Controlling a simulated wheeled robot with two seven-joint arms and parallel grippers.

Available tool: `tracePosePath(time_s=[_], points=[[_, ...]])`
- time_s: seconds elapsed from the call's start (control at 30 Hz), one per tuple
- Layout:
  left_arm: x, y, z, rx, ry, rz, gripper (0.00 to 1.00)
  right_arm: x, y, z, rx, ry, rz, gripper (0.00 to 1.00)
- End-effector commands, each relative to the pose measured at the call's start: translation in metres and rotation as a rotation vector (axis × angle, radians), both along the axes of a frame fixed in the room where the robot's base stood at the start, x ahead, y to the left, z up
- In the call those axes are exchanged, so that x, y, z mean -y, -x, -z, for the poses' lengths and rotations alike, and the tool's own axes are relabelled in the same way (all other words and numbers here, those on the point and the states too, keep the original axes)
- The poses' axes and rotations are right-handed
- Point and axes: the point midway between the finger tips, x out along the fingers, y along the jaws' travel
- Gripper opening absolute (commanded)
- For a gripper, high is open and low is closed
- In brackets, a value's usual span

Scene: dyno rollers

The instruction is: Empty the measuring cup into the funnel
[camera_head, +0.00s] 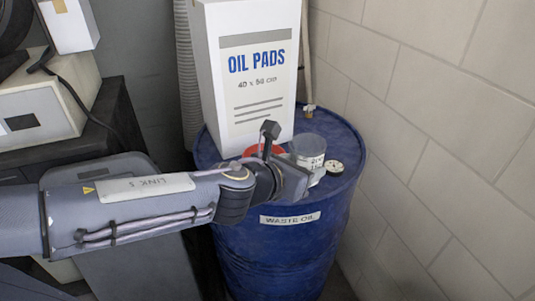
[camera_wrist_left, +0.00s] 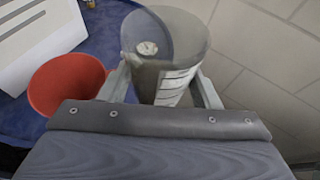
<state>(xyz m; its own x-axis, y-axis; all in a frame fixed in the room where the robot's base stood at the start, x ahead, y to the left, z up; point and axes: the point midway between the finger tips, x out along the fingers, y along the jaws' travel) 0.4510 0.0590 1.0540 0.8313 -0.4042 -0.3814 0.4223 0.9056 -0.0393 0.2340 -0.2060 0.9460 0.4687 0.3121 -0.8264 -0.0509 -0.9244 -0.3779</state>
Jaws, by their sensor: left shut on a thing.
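The measuring cup (camera_head: 309,147) is a clear, greyish cup with white markings. It is roughly upright at the top of the blue drum (camera_head: 282,258); I cannot tell whether its base touches the lid. My left gripper (camera_head: 296,172) is shut on it. In the left wrist view, the cup (camera_wrist_left: 176,58) is between the two fingers of my left gripper (camera_wrist_left: 164,88). What the cup contains is unclear. The red funnel (camera_wrist_left: 68,83) is left of the cup in the left wrist view, apart from it. In the head view, the funnel (camera_head: 262,150) is mostly behind my left arm.
A white "OIL PADS" box (camera_head: 244,110) stands on the drum behind the funnel. A small round dial-like cap (camera_head: 334,167) is at the lid's right. A block wall (camera_head: 430,130) rises to the right. A dark bench (camera_head: 118,120) with equipment is at left.

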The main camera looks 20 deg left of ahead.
Motion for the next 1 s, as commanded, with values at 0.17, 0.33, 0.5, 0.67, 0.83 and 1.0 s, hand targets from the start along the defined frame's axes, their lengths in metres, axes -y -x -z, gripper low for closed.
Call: tracePosePath(time_s=[0.17, 0.33, 0.5, 0.67, 0.83, 1.0], points=[[-0.001, 0.000, -0.002, -0.004, 0.009, -0.003, 0.33, 0.000, 0.000, -0.002, 0.000, 0.000, 0.000, 0.29], [-0.005, -0.001, -0.004, -0.029, 0.050, -0.005, 0.33, 0.000, 0.000, -0.005, 0.000, 0.000, 0.000, 0.29], [-0.009, -0.003, -0.009, -0.070, 0.120, -0.006, 0.33, 0.000, 0.000, -0.011, 0.000, 0.000, 0.000, 0.29], [-0.014, -0.006, -0.013, -0.121, 0.203, -0.005, 0.33, 0.000, 0.000, -0.017, 0.000, 0.000, 0.000, 0.29], [-0.020, -0.010, -0.018, -0.174, 0.290, -0.007, 0.33, 0.000, 0.000, -0.024, 0.000, 0.000, 0.000, 0.29], [-0.028, -0.014, -0.008, -0.240, 0.397, -0.007, 0.33, 0.000, 0.000, -0.018, 0.000, 0.000, 0.000, 0.29]])
